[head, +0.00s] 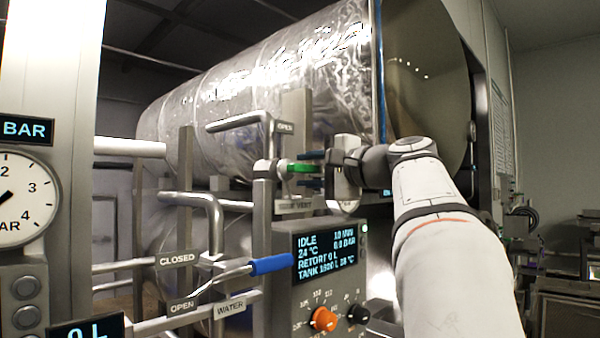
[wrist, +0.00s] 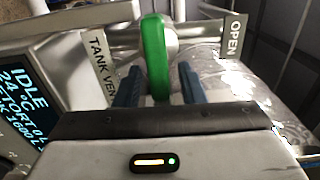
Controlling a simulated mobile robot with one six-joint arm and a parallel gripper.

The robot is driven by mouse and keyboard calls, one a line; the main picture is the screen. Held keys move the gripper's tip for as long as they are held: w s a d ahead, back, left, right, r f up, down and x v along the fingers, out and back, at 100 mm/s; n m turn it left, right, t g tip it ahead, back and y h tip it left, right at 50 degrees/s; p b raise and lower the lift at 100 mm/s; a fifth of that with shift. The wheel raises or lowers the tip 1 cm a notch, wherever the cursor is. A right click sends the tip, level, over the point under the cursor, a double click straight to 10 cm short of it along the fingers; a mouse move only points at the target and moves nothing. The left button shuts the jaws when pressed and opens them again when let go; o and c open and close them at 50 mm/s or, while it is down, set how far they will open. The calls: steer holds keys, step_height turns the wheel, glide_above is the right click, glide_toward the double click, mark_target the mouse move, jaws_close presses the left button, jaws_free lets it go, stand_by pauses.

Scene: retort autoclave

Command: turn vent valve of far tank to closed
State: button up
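The green vent valve handle (head: 301,168) sits on a pipe fitting in front of the large silver tank (head: 255,85). It also shows in the wrist view (wrist: 156,55), beside a "TANK VENT" label (wrist: 104,62) and an "OPEN" label (wrist: 234,37). My gripper (head: 310,170) is at the handle. Its two blue fingers are apart, one on each side of the green handle, with small gaps visible in the wrist view (wrist: 158,84). The handle's inner end is partly hidden by the fitting. I cannot see a closed label for this valve.
A control panel (head: 325,255) with a screen and knobs stands below the valve. A blue-handled lever (head: 270,264) sticks out at its left, near "CLOSED" (head: 178,259) and "OPEN" (head: 183,305) labels. Pipes cross at the left. A pressure gauge (head: 22,198) is at the far left.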

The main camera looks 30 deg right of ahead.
mark_target(318, 169)
steer(key=b+v, duration=0.2)
steer(key=v, duration=0.5)
stand_by(0.4)
